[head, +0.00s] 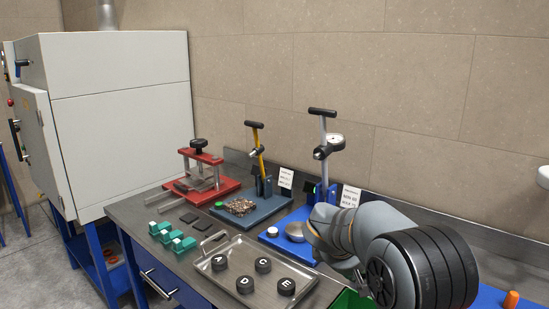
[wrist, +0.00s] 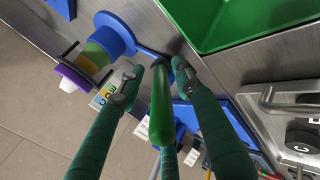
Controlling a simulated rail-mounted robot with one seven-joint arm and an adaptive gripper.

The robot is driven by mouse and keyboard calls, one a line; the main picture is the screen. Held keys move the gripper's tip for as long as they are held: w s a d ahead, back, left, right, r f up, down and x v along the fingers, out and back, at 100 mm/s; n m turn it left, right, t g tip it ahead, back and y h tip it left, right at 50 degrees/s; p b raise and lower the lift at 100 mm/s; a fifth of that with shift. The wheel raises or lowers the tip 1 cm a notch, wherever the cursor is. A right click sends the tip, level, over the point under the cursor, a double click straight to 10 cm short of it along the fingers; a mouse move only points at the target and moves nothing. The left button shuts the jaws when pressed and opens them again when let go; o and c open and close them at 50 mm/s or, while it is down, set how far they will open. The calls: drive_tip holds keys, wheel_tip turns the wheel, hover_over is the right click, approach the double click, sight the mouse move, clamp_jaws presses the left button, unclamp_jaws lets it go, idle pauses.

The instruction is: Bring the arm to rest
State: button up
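My arm (head: 350,232) reaches over the right part of the bench in the head view. Its thick wrist end hides my gripper there. Nothing is seen clamped in the gripper.
A metal tray (head: 214,268) holds several black lettered pucks. A green bin (wrist: 235,18) lies close by in the wrist view. A stack of coloured cylinders (wrist: 100,48) stands left. A red press (head: 207,172), blue-based stands and a grey cabinet (head: 120,115) line the back and left.

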drive_tip(key=shift+f+b, duration=0.25)
drive_tip(key=shift+b, duration=0.45)
